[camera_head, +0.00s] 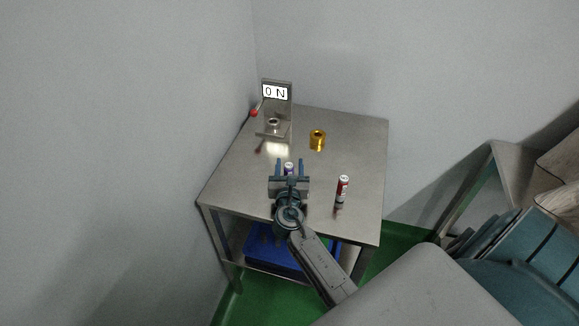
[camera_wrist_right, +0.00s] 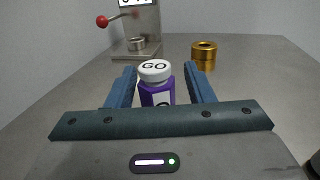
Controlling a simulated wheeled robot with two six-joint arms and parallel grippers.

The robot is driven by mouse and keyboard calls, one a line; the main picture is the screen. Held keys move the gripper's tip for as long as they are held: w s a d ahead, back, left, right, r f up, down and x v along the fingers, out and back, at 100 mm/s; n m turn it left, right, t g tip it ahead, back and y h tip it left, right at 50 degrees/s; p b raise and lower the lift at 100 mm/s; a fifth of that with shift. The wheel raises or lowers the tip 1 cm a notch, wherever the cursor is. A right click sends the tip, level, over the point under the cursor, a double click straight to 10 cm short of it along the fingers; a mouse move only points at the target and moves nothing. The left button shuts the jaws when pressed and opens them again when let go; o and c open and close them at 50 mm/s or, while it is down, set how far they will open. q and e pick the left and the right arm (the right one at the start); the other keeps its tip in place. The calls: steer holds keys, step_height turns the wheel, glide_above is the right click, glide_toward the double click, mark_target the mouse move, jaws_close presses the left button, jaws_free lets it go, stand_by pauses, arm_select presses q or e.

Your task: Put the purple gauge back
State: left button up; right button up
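The purple gauge (camera_wrist_right: 157,92) is a small upright cylinder with a white top marked "GO". It stands between the two blue fingers of my right gripper (camera_wrist_right: 160,82), its lower part hidden by the gripper body in the right wrist view. Some space shows beside the gauge, so the fingers look open. In the head view my right gripper (camera_head: 290,167) is over the near middle of the table, with the white top of the purple gauge (camera_head: 288,165) between its fingers. My left gripper is not in view.
The metal table (camera_head: 245,172) also carries a test stand with a "0 N" display (camera_head: 275,93) and red-knobbed lever, a brass ring-shaped piece (camera_head: 317,140), and a red-and-dark cylinder with a white top (camera_head: 342,188). The table's back right is clear. Walls stand close at left and behind.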

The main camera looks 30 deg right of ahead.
steer(key=shift+r, duration=0.2)
steer(key=b+v, duration=0.2)
steer(key=v, duration=0.9)
steer(key=shift+s+a, duration=0.1)
steer(key=shift+s, duration=0.05)
steer(key=shift+s+a+r, duration=0.1)
steer(key=shift+s+a, duration=0.1)
steer(key=shift+s, duration=0.1)
